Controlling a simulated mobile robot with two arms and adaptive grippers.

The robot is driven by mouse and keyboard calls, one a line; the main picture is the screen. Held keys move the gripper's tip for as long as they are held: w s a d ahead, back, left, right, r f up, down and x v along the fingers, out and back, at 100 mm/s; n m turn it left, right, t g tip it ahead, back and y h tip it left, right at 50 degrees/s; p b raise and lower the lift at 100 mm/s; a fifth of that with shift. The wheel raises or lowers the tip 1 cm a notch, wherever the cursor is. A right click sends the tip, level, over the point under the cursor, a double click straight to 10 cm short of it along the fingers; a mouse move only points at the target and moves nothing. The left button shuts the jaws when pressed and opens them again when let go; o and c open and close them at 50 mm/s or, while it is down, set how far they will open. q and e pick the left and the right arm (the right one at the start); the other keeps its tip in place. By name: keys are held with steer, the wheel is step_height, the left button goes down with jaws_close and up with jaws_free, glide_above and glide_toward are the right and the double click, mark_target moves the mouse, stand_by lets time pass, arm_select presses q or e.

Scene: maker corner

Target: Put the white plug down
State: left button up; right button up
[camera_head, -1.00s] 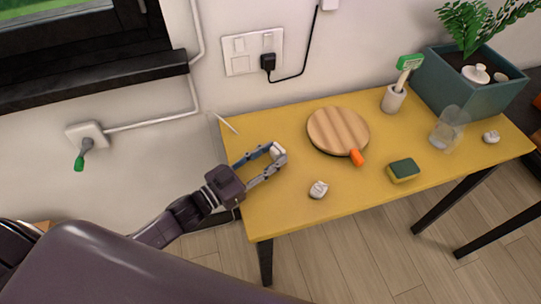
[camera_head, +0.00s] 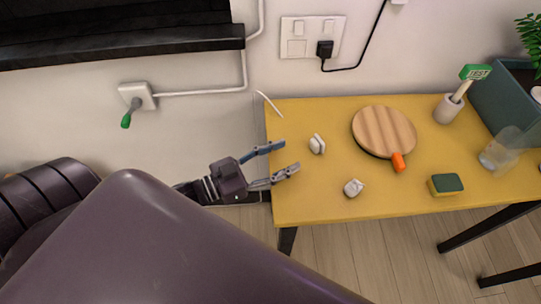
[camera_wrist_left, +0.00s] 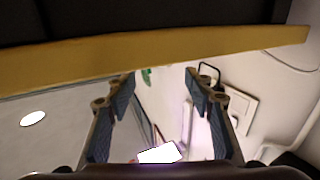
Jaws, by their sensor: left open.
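A small white plug (camera_head: 317,144) lies on the left part of the yellow table (camera_head: 320,205). My left gripper (camera_head: 291,157) is open and empty, its fingertips just left of the plug and apart from it, over the table's left end. In the left wrist view the two fingers (camera_wrist_left: 160,85) are spread with nothing between them, and the plug does not show there. A second small white plug-like piece (camera_head: 353,188) lies nearer the table's front edge. My right gripper is not in view.
A round wooden board (camera_head: 384,130) with an orange-tipped thing (camera_head: 398,162) lies right of the plug. A sponge (camera_head: 446,185), a clear cup (camera_head: 501,150), a holder (camera_head: 448,108) and a planter (camera_head: 505,95) stand further right. A wall socket (camera_head: 313,38) is above.

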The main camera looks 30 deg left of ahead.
arm_select(q)
steer(key=shift+v, duration=1.75)
steer(key=shift+r, duration=0.1)
